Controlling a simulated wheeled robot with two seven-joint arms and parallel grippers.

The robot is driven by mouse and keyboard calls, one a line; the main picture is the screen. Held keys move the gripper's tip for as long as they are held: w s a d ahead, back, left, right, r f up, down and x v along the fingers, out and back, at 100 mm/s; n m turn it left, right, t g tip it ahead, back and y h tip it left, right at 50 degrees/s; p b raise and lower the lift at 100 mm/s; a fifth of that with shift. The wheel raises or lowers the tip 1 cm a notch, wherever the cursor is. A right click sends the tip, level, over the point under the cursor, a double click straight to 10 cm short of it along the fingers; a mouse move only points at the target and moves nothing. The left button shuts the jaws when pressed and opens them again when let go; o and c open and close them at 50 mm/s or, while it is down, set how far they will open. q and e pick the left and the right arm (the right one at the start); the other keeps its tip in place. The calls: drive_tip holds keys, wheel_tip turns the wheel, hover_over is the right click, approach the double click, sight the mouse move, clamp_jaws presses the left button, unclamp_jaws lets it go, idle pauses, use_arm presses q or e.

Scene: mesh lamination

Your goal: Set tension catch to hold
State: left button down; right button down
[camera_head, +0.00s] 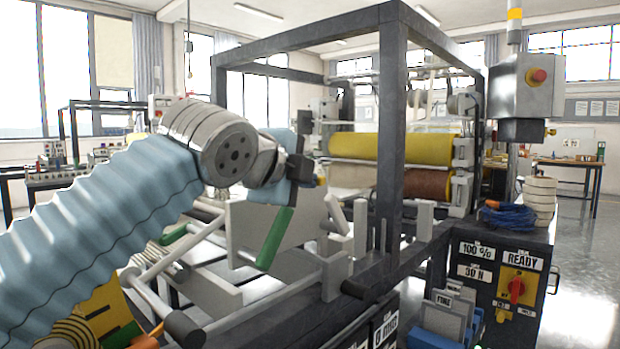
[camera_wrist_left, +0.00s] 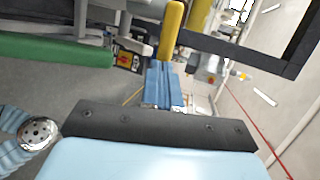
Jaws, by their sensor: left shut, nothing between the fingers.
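I cannot tell for certain which part is the tension catch. A green bar (camera_head: 275,238) hangs slanted on the front of the machine, just below my left gripper (camera_head: 309,172). A green bar also shows at the upper left of the left wrist view (camera_wrist_left: 55,50). A small yellow piece (camera_head: 321,181) shows at the gripper's tip in the head view; contact cannot be made out. In the left wrist view my left gripper (camera_wrist_left: 165,72) is shut and empty, its blue fingers together, with a yellow bar (camera_wrist_left: 172,30) beyond them. My right gripper is out of view.
The black machine frame (camera_head: 391,130) stands right of the gripper, with a yellow roller (camera_head: 375,149) and a brown roller (camera_head: 415,185) behind it. A cabinet carries a READY label (camera_head: 520,256) and a red-and-yellow switch (camera_head: 516,289).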

use_arm(q)
drive_tip(key=shift+w+d+n+t+y, duration=0.4)
drive_tip(key=shift+d+n+t+y, duration=0.2)
drive_tip(key=shift+d+n+y, duration=0.3)
drive_tip(key=shift+a, duration=0.1)
idle(0.3)
